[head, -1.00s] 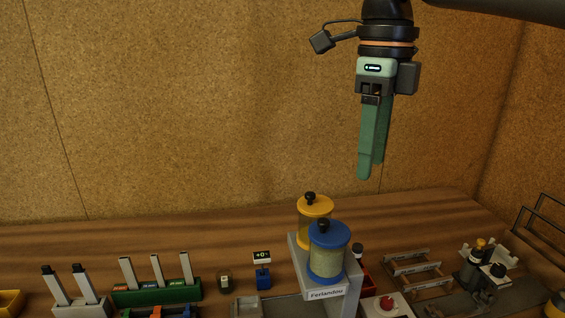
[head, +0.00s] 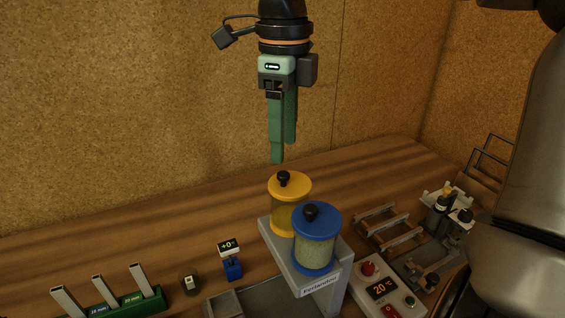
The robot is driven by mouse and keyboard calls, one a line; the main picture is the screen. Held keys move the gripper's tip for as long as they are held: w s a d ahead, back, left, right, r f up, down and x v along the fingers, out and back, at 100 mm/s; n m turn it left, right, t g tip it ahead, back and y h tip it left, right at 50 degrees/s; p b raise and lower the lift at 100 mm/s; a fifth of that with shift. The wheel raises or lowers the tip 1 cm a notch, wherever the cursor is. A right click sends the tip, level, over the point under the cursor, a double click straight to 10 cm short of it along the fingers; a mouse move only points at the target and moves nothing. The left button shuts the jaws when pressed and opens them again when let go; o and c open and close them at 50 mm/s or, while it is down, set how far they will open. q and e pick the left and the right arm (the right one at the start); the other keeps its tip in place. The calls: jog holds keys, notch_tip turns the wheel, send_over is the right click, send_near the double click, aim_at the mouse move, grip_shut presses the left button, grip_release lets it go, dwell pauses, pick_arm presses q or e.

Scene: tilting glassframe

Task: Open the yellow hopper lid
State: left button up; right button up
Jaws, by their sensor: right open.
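The yellow lid (head: 296,187) sits flat on the rear clear hopper (head: 287,219), with a black knob (head: 283,177) on top. The hopper stands on a grey stand (head: 268,238) labelled "Ferlandou". A second hopper with a blue lid (head: 322,221) stands in front of it, to the right, and hides part of the yellow-lidded one. My right gripper (head: 283,155) points down with its green fingers above the yellow lid's knob, apart from it. It is open and empty. My left gripper is not in view.
A control box (head: 383,288) with a red button and a "20°C" display is right of the stand. Wooden racks (head: 381,227) stand behind it. A small blue scale (head: 232,268) and a green rack (head: 122,306) are at left. The rear left table is clear.

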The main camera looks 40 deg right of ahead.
aim_at(283, 173)
notch_tip(283, 173, down, 5)
jog(key=shift+f, duration=0.1)
dwell(0.3)
grip_shut()
jog(key=shift+w, duration=0.1)
dwell(1.2)
